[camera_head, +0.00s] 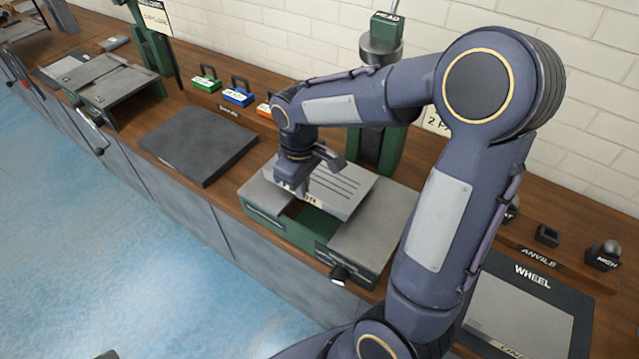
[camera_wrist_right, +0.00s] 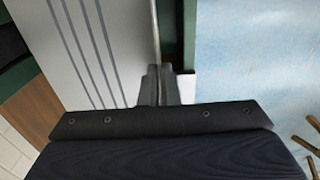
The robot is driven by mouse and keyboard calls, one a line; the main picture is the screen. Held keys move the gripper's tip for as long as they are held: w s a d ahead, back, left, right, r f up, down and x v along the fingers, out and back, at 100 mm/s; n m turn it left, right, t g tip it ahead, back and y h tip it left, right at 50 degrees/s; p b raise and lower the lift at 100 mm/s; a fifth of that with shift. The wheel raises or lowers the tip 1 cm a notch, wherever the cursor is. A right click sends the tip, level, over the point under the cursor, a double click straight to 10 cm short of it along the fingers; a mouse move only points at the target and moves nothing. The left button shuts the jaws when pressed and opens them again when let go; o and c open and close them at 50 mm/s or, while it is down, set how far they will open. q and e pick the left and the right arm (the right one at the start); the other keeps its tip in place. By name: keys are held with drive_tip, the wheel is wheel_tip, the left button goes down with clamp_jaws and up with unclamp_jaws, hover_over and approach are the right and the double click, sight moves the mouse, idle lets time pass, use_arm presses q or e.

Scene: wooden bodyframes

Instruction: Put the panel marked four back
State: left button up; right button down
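A light grey metal panel (camera_head: 342,188) with several parallel dark lines sits slightly tilted over the green-framed machine (camera_head: 262,216) on the bench. A dark opening (camera_head: 305,214) shows in the frame beside the panel's near edge. My right gripper (camera_head: 298,188) is at the panel's near left edge. In the right wrist view, the fingers of the gripper (camera_wrist_right: 161,82) are close together on the thin edge of the lined panel (camera_wrist_right: 95,50). Whether the panel rests on the frame or hangs free is hard to tell. My left gripper is not in view.
A flat dark slab (camera_head: 198,140) lies left of the machine, with green, blue and orange padlock-like blocks behind. A post labelled HEAD (camera_head: 386,28) stands behind my right arm. The WHEEL station (camera_head: 520,310) is at the right. Blue floor (camera_head: 110,235) is open in front.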

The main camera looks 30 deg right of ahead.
drive_tip(key=shift+r+p, duration=2.8)
drive_tip(key=shift+r, duration=0.7)
drive_tip(key=shift+a, duration=0.1)
